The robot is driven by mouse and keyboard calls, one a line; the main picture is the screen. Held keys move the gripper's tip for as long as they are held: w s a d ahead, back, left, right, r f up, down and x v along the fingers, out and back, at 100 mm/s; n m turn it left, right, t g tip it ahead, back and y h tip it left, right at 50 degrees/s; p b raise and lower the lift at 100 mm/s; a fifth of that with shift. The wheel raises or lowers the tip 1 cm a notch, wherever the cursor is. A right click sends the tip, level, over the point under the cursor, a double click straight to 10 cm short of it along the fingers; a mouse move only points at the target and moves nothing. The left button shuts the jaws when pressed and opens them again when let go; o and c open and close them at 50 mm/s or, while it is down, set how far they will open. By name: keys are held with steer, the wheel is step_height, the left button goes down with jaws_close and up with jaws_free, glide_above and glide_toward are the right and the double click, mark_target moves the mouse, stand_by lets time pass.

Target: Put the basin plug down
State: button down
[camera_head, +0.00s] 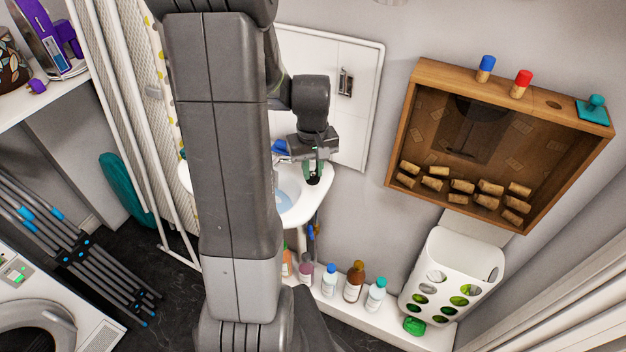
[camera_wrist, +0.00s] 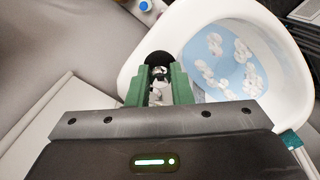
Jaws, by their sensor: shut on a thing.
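The white basin (camera_head: 322,190) is on the wall, partly hidden by my arm in the head view. Its rim (camera_wrist: 214,24) and bluish water with white foam fill the right of the wrist view. My gripper (camera_head: 313,172) is over the basin's right rim and points down. In the wrist view its green fingers (camera_wrist: 159,84) are shut on the basin plug (camera_wrist: 158,57), which shows as a dark round disc with a small shiny part between the fingers. The disc is over the rim's flat corner. I cannot tell whether it touches.
A wooden wall box (camera_head: 400,150) with corks hangs at the right. Several bottles (camera_head: 354,281) stand on a ledge below the basin, near a white holed bin (camera_head: 452,262). A white cabinet door (camera_head: 355,100) is behind my gripper. A blue item (camera_head: 280,147) lies beside my gripper.

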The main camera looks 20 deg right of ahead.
mark_target(313, 180)
steer(key=shift+f, duration=2.2)
steer(key=shift+f, duration=0.15)
steer(key=c, duration=1.3)
jaws_free()
step_height(313, 180, up, 12)
steer(key=shift+r, duration=0.2)
